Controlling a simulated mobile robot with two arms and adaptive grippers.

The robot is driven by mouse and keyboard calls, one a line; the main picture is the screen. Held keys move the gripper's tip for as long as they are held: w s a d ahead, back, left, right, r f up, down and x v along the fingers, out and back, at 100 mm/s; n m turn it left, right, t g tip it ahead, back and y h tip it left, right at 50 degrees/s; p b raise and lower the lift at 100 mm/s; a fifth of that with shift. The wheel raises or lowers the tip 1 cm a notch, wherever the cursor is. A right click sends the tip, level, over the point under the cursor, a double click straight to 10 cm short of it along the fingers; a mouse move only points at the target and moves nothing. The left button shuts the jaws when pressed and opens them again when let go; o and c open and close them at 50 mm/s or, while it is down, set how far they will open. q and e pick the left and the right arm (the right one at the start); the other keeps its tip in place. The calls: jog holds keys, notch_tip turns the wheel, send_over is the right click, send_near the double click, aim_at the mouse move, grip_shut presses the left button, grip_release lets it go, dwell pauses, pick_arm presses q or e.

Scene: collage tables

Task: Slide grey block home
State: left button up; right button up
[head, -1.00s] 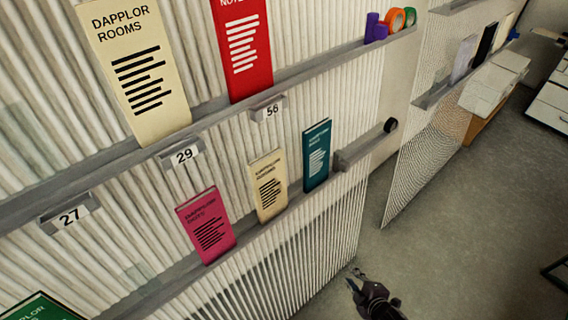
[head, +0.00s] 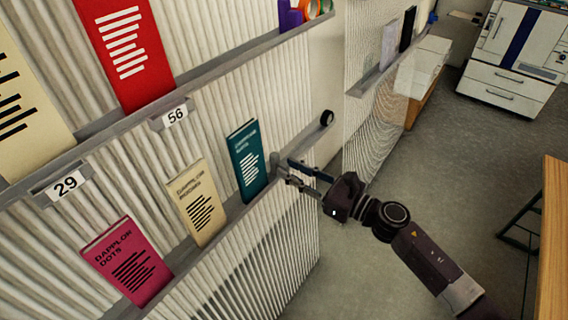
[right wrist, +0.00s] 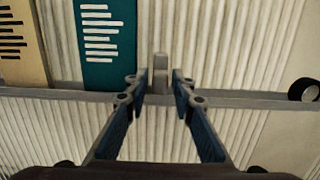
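The grey block (head: 275,163) stands on the lower shelf ledge, just right of the teal booklet (head: 248,160). In the right wrist view the grey block (right wrist: 161,68) shows straight ahead, upright, centred between the fingers with small gaps on both sides. My right gripper (head: 287,171) is open at the ledge, its fingertips close to the block. In the right wrist view its two fingertips (right wrist: 160,80) lie to the left and right of the block. Whether they reach past its front face is hard to tell. My left gripper is not in view.
The lower ledge (right wrist: 245,98) is clear right of the block up to a black roll (head: 327,119). Cream (head: 198,203) and pink (head: 127,262) booklets stand left on it. An upper ledge carries a red booklet (head: 125,50) and number plates. A wooden table (head: 553,240) is at right.

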jog(key=shift+x, duration=1.3)
grip_shut()
jog(key=shift+w, duration=0.1)
